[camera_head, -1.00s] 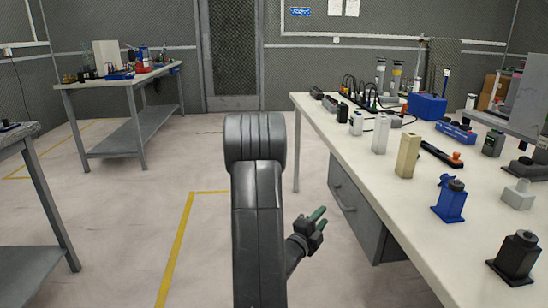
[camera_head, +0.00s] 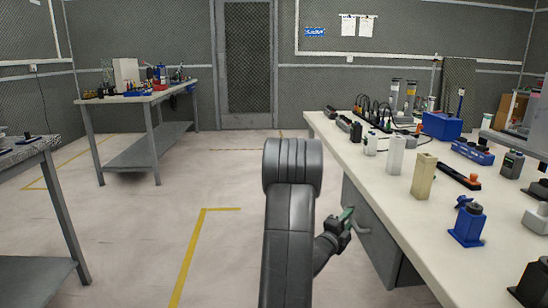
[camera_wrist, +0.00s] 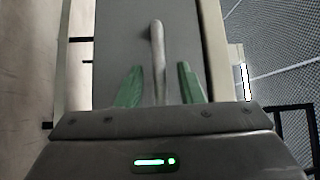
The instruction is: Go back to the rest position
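My gripper (camera_head: 347,213) is low in front of the drawer unit under the right-hand workbench, close beside the drawer handle (camera_head: 362,228). In the wrist view its two green fingers (camera_wrist: 160,85) are apart, and nothing is clamped between them. The pale bar handle (camera_wrist: 157,50) lies between the fingers in that picture. The fingers do not appear to press on it; how deep they reach around it I cannot tell. The grey drawer front (camera_wrist: 120,45) fills the middle of the wrist view. My arm reaches forward and bends right.
The right workbench (camera_head: 402,215) carries several items, including a beige block (camera_head: 423,176), a blue part (camera_head: 467,224) and a blue box (camera_head: 441,126). Another bench (camera_head: 138,98) stands at the back left, and a table (camera_head: 30,150) at the near left. The floor left of my arm is clear.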

